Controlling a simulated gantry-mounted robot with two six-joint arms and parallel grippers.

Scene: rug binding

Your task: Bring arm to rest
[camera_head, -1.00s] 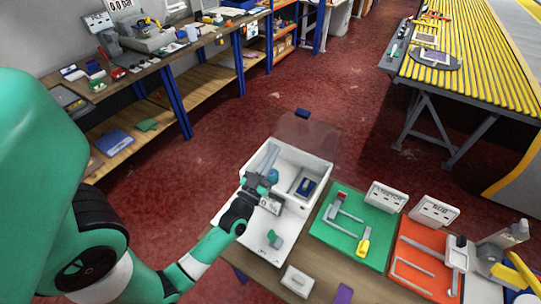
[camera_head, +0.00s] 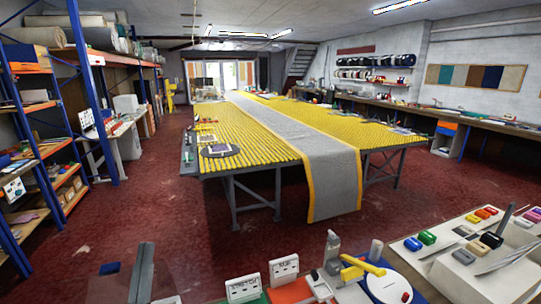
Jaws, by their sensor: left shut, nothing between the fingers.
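My left gripper (camera_head: 145,250) shows at the bottom left of the head view as two long grey fingers pointing up the picture. The fingers lie close together, with nothing seen between them. The rest of the left arm is below the picture's edge. A small edge of the white tray (camera_head: 170,300) shows just right of the fingers. My right gripper is not in view.
At the bottom stand a STRETCH sign (camera_head: 243,288), a SUB sign (camera_head: 284,269), an orange mat (camera_head: 291,291) and a yellow-handled tool (camera_head: 362,265). A white tray of coloured items (camera_head: 440,270) is at right. The long yellow slatted table (camera_head: 235,150) carries a grey runner (camera_head: 325,160). Red floor lies between.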

